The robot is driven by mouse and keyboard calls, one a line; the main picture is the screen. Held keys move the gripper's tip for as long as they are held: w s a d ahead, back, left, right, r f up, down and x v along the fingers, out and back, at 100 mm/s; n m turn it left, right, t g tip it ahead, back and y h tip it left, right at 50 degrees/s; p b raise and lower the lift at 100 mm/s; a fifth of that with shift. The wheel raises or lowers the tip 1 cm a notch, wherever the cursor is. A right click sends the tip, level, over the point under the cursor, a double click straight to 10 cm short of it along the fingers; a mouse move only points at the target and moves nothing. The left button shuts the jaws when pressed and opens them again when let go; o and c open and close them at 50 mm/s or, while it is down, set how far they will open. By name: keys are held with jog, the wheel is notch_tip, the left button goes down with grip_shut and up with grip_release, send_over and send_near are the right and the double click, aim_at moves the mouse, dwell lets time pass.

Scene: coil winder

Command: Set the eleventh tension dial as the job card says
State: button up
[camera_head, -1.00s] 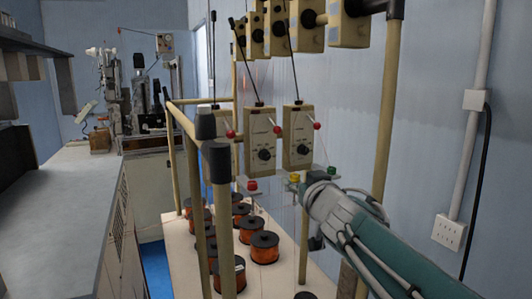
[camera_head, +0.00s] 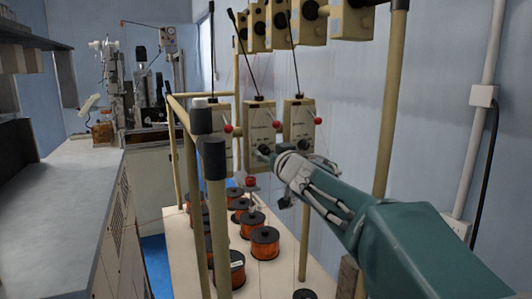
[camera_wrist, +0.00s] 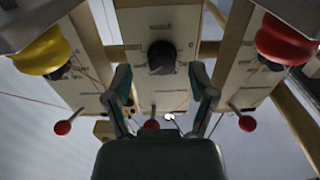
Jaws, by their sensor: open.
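Cream tension units hang in a row in the head view, among them a middle one (camera_head: 259,115) and a right one (camera_head: 299,112). Each has a red-ball lever at its upper side. My gripper (camera_head: 272,155) is at the lower front of the middle unit. In the wrist view a black round dial (camera_wrist: 162,57) on the middle unit's face shows between and beyond the spread fingers of my gripper (camera_wrist: 162,80). The fingers are open, with no clear contact on the dial. The dial's scale is too small to read. No job card can be made out.
Yellow (camera_wrist: 42,52) and red (camera_wrist: 287,40) knobs flank the gripper in the wrist view. Tan frame posts (camera_head: 217,235) stand left of my arm. Several copper wire spools (camera_head: 265,242) stand on the board below. A grey counter (camera_head: 60,195) is at left.

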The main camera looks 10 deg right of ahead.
jog(key=shift+w+a, duration=0.15)
jog(key=shift+w, duration=0.35)
jog(key=shift+a, duration=0.15)
jog(key=shift+c, duration=0.3)
grip_shut()
